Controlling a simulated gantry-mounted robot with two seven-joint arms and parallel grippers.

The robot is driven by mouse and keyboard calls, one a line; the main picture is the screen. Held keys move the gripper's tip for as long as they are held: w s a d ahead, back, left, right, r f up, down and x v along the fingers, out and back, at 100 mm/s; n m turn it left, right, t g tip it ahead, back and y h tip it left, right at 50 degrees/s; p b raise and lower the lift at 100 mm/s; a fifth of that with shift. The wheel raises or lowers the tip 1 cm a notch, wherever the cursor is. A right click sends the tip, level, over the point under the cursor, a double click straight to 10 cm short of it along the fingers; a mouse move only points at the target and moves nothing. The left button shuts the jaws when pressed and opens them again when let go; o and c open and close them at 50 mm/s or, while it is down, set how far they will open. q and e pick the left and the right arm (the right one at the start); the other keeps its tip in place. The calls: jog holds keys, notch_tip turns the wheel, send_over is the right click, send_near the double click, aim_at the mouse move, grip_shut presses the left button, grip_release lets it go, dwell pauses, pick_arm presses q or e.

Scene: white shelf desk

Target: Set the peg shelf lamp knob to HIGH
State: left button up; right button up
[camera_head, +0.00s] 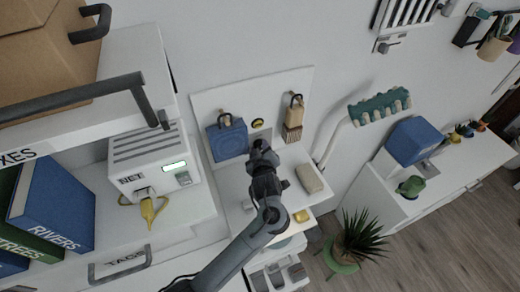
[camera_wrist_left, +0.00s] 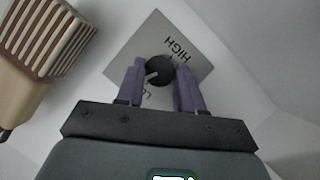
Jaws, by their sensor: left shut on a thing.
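The dark round knob (camera_wrist_left: 161,69) sits on a grey plate (camera_wrist_left: 199,62) in the left wrist view. The plate reads HIGH at its upper right, and a partly hidden label starting "LO" is below the knob. A pale mark on the knob points to the lower left, nearer the "LO" label than HIGH. My left gripper (camera_wrist_left: 159,80) has its purple fingers on both sides of the knob, shut on it. In the head view my left gripper (camera_head: 262,148) is at the peg shelf's back panel (camera_head: 276,86), hiding the knob. My right gripper is not in view.
A tan block (camera_head: 309,178) lies on the shelf below. A white curved stem with a teal head (camera_head: 380,106) stands to the right.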

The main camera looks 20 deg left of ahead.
pick_arm(q)
jog(key=shift+d+m+g+y, duration=0.1)
jog(key=shift+m+g+y, duration=0.25)
jog(key=shift+m, duration=0.35)
jog(key=o, duration=1)
jog(key=shift+o, duration=0.2)
